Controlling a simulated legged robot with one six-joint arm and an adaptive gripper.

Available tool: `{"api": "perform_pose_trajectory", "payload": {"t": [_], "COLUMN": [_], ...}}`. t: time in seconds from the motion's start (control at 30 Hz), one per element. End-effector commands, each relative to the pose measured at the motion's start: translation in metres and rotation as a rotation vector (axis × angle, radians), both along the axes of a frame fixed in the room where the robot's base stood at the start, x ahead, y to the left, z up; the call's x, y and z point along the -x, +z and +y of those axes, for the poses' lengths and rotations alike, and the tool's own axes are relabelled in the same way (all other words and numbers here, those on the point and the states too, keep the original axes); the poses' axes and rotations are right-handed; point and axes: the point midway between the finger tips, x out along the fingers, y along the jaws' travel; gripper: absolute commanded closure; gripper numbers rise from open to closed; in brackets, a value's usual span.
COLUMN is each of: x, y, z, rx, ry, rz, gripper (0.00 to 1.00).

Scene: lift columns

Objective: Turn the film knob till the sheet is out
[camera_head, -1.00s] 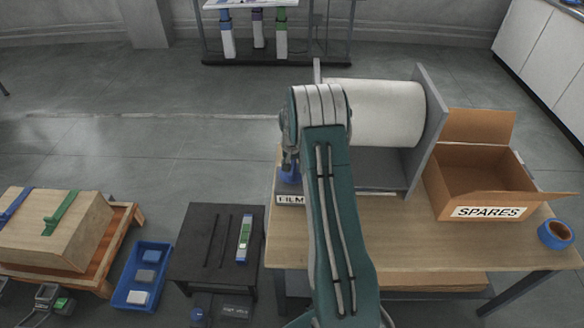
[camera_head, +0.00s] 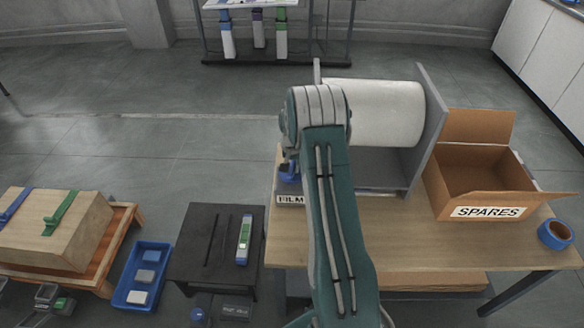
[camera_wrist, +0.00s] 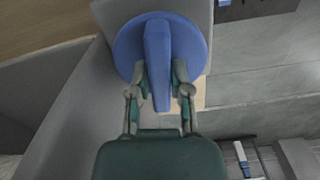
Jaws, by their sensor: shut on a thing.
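The blue film knob (camera_wrist: 135,42) fills the upper middle of the wrist view, a round disc with a raised bar grip (camera_wrist: 158,50) across it. My gripper (camera_wrist: 161,85) is shut on the bar, one finger on each side. The bar stands nearly upright in the wrist view. In the head view only a bit of the blue knob (camera_head: 289,174) shows beside my arm, above the FILM label (camera_head: 290,200). The white film roll (camera_head: 375,112) lies between grey side plates on the wooden table. No loose sheet end shows; my arm hides part of the holder.
An open cardboard SPARES box (camera_head: 488,213) and a blue tape roll (camera_head: 556,234) are on the right of the table (camera_head: 440,248). A black stand (camera_head: 215,262), a blue tray (camera_head: 143,275) and a strapped crate (camera_head: 62,230) stand at the left.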

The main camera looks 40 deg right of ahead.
Motion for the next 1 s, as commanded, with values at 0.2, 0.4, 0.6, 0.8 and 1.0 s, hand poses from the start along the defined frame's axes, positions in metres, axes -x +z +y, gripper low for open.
{"api": "perform_pose_trajectory", "payload": {"t": [0.2,0.4,0.6,0.8,1.0], "x": [-0.0005,-0.0008,-0.0014,-0.0019,-0.0026], "y": [-0.0019,-0.0022,-0.0024,-0.0026,-0.0027], "z": [0.0013,0.0018,0.0022,0.0025,0.0026], "rx": [-0.001,-0.001,-0.001,-0.001,-0.001], "ry": [-0.149,-0.335,-0.525,-0.715,-0.905], "rz": [0.001,0.001,0.003,0.003,0.003], "gripper": [1.00,1.00,1.00,1.00,1.00]}}
